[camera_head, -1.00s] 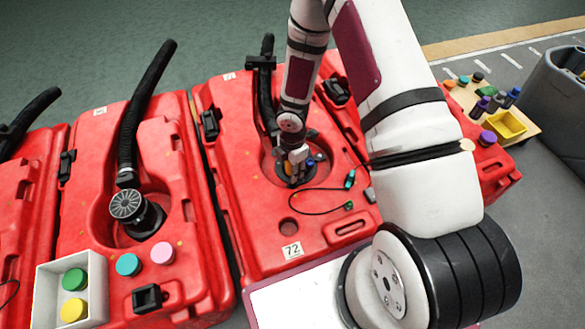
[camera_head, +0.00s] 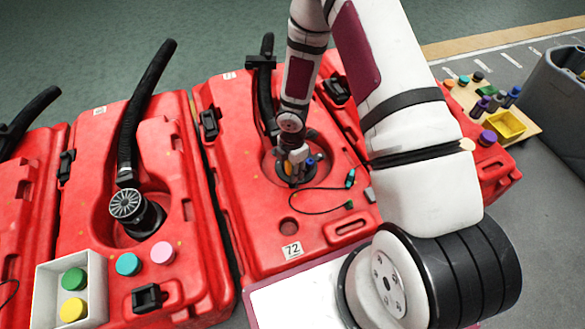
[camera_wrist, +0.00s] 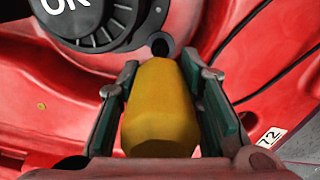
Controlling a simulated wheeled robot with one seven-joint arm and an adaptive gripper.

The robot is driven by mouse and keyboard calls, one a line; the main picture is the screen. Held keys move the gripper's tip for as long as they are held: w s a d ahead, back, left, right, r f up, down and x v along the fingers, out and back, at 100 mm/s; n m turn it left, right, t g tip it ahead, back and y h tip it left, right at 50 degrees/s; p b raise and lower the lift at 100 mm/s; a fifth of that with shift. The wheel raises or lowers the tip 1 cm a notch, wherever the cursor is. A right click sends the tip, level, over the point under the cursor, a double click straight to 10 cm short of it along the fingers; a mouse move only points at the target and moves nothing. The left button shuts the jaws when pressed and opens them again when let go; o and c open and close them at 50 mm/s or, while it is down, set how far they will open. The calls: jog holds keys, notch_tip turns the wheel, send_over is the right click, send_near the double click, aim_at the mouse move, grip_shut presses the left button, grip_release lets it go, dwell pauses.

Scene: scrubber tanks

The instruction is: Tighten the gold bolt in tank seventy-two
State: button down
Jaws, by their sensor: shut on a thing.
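The red tank seventy-two (camera_head: 250,225) stands in the middle of the head view, with its number label (camera_head: 292,249) at the front. My gripper (camera_head: 294,168) reaches down into the round recess of this tank. In the wrist view my gripper (camera_wrist: 165,110) is shut on the gold bolt (camera_wrist: 160,115), a yellow-gold faceted piece between the two green-lined fingers. The bolt's far end lies by a dark round hole next to the black cap with white letters (camera_wrist: 85,18). Whether the bolt is seated in that hole is hard to tell.
A black hose (camera_head: 265,90) rises behind my gripper. A thin black cable (camera_head: 320,190) with green ends lies on the tank to the right. The neighbouring red tank (camera_head: 85,205) at left carries a white box (camera_head: 45,300) with round caps. A grey bin (camera_head: 555,100) stands far right.

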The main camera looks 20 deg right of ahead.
dwell(0.3)
jog(key=shift+r+p, duration=2.25)
jog(key=shift+r, duration=0.25)
